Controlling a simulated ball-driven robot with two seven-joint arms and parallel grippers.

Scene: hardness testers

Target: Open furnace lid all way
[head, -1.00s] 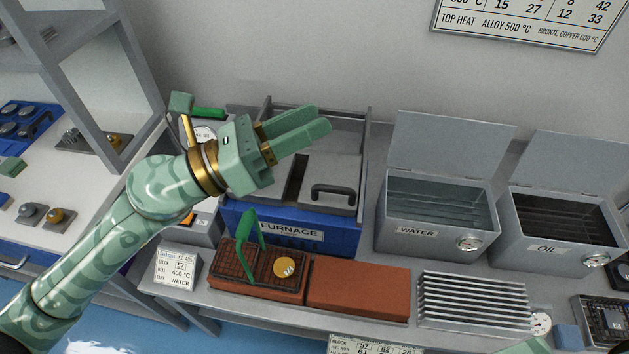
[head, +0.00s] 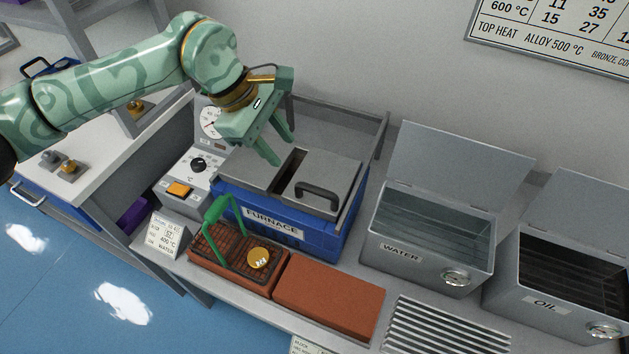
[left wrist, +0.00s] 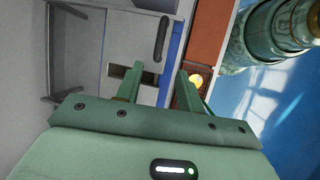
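The blue furnace (head: 285,228) stands on the bench in the head view. Its grey sliding lid (head: 338,176), with a dark handle (head: 318,196), covers the right part of the top. A narrow dark slot lies between the lid and the grey plate (head: 240,170) on the left. My left gripper (head: 282,150) points down above the furnace top near the slot, left of the handle. Its fingers are apart with nothing between them. In the left wrist view the open fingers (left wrist: 160,72) frame the furnace top, with the handle (left wrist: 162,38) beyond them. My right gripper is not in view.
A wire basket with a green handle (head: 212,212) and a brass disc (head: 258,258) sits on brick in front. The water tank (head: 425,262) and oil tank (head: 555,295) stand right with lids raised. A control box (head: 190,172) is at the left. Brick (head: 330,298) lies in front.

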